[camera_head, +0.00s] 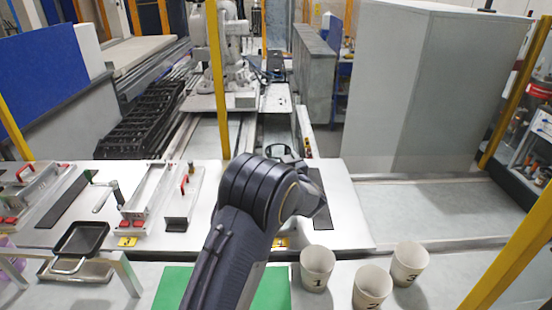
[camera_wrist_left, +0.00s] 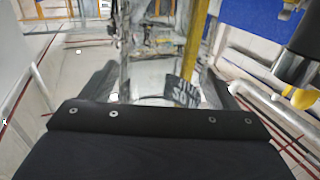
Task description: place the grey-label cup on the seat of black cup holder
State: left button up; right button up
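My left arm rises through the middle of the head view. Its left gripper (camera_head: 284,152) points away over the far side of the white worktable, mostly hidden behind the wrist. In the left wrist view the two dark fingers (camera_wrist_left: 158,88) stand on either side of a pale cup with a dark grey, white-lettered label (camera_wrist_left: 184,90), the grey-label cup. They appear shut on it; its lower part is hidden by the gripper body. I cannot clearly identify the black cup holder; a dark flat strip (camera_head: 321,205) lies right of my wrist. My right gripper is not in view.
Three numbered paper cups (camera_head: 317,268) stand at the near right. A green mat (camera_head: 175,287) lies under my arm. Metal fixtures with red handles (camera_head: 165,195) and a black tray (camera_head: 80,240) stand left. A yellow post (camera_head: 218,80) rises beyond the table.

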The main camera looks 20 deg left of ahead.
pick_arm(q)
jog(key=shift+s+d+r, duration=0.1)
jog(key=shift+s+d, duration=0.05)
jog(key=shift+d, duration=0.1)
jog(key=b+v, duration=0.4)
jog(key=v, duration=0.7)
jog(key=s+r+m+t+h, duration=0.2)
jog(key=s+r+m+h, duration=0.2)
jog(key=s+h, duration=0.8)
jog(key=s+d+f+m+g+h, duration=0.1)
jog(key=s+f+g, duration=0.3)
jog(key=s, duration=0.8)
jog(key=s+d+f+m+g+h, duration=0.1)
jog(key=s+f+g+h, duration=0.3)
jog(key=s, duration=0.8)
jog(key=shift+d+f+m, duration=0.4)
jog(key=shift+f+m, duration=0.5)
